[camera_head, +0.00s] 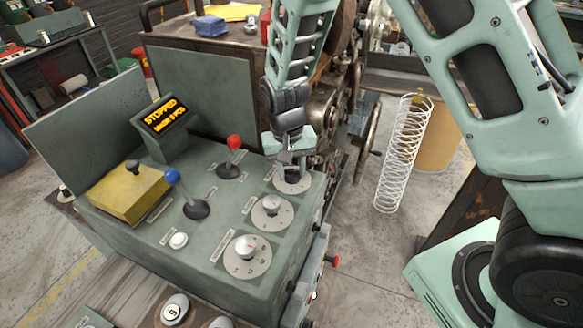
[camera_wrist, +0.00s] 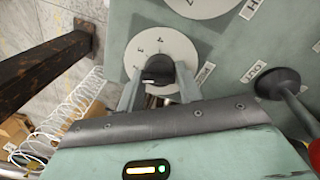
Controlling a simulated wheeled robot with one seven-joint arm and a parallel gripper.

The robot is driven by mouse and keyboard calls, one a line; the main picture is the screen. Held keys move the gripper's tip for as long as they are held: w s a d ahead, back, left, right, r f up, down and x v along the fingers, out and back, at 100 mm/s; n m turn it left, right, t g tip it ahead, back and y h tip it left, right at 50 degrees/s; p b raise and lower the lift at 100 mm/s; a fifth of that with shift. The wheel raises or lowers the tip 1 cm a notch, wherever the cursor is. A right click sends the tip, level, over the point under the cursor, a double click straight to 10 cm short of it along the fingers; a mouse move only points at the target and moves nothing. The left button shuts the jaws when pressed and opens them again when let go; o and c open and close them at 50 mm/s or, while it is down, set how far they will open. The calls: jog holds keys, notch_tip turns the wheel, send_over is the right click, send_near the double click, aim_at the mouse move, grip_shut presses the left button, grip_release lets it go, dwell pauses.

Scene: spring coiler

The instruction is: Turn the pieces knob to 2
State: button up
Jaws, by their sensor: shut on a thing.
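My gripper (camera_head: 292,170) reaches down to the far dial (camera_head: 304,185) of a row of three on the green panel. In the wrist view my gripper (camera_wrist: 157,78) has a finger on each side of a dark-looking knob (camera_wrist: 157,66) and is shut on it. The knob sits at the middle of a pale round dial plate (camera_wrist: 160,45) with small marks along its edge. A label (camera_wrist: 203,74) beside this dial is too blurred to read, so I cannot tell its name. Where the knob points is also unclear.
The middle dial (camera_head: 271,212) and near dial (camera_head: 247,256) are free. A red-ball lever (camera_head: 233,142) and blue-ball lever (camera_head: 173,177) stand left of my gripper. The display (camera_head: 166,115) reads STOPPED. A wire coil (camera_head: 403,155) stands to the right.

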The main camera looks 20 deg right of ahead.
aim_at(286, 170)
jog(key=shift+w+a+r, duration=0.1)
jog(key=shift+a, duration=0.05)
jog(key=o, duration=0.9)
jog(key=shift+o, duration=0.2)
notch_tip(286, 170, up, 17)
jog(key=a+b, duration=0.1)
jog(key=b, duration=0.2)
jog(key=shift+r, duration=0.15)
jog(key=s+a+f+n+b, duration=0.1)
jog(key=s+n, duration=0.4)
jog(key=s, duration=0.7)
jog(key=s+a+f+n+y+b, duration=0.1)
jog(key=s+a+f+n, duration=0.2)
jog(key=s, duration=1)
notch_tip(286, 170, down, 3)
jog(key=shift+a+r+n+b, duration=0.1)
jog(key=shift+a+n+b, duration=0.2)
jog(key=shift+n, duration=0.7)
